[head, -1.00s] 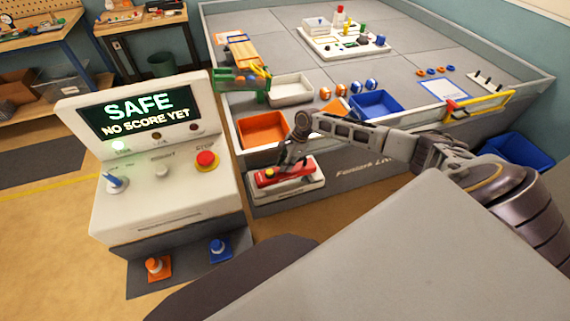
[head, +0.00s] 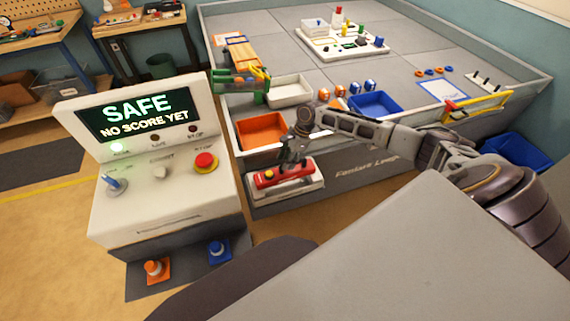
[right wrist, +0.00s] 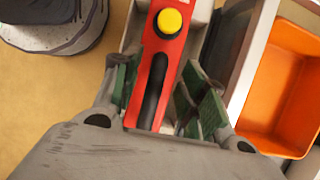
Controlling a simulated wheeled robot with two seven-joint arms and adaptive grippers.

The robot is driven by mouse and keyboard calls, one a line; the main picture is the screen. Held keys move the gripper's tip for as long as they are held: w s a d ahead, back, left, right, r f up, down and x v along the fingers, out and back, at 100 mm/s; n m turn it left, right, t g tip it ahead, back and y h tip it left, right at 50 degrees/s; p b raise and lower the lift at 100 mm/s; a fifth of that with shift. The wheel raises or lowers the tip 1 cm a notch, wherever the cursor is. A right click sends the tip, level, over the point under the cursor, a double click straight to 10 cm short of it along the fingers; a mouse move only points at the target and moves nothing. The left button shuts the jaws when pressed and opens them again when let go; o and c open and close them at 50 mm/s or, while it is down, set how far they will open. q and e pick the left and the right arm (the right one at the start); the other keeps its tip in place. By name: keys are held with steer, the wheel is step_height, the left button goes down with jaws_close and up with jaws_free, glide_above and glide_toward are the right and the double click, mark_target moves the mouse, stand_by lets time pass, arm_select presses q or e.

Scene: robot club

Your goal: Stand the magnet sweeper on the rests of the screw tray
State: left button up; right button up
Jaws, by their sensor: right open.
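The magnet sweeper (head: 268,179), red with a yellow knob and a dark handle, stands over the white screw tray (head: 318,186) in front of the arena's near wall. The sweeper (right wrist: 176,58) and a pale part of the tray (right wrist: 201,14) also show in the right wrist view. Its rests are hidden, so exact seating cannot be told. My right gripper (head: 291,162) is just above the sweeper. In the wrist view its green-padded fingers (right wrist: 160,92) are open, one on each side of the handle, with gaps visible. My left gripper is not in view.
An orange bin (head: 262,131), a white bin (head: 290,90) and a blue bin (head: 375,104) line the arena's near edge. A scoring console (head: 150,190) stands close to the left.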

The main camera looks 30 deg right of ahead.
steer(key=v, duration=0.9)
steer(key=shift+a+f, duration=0.1)
stand_by(0.4)
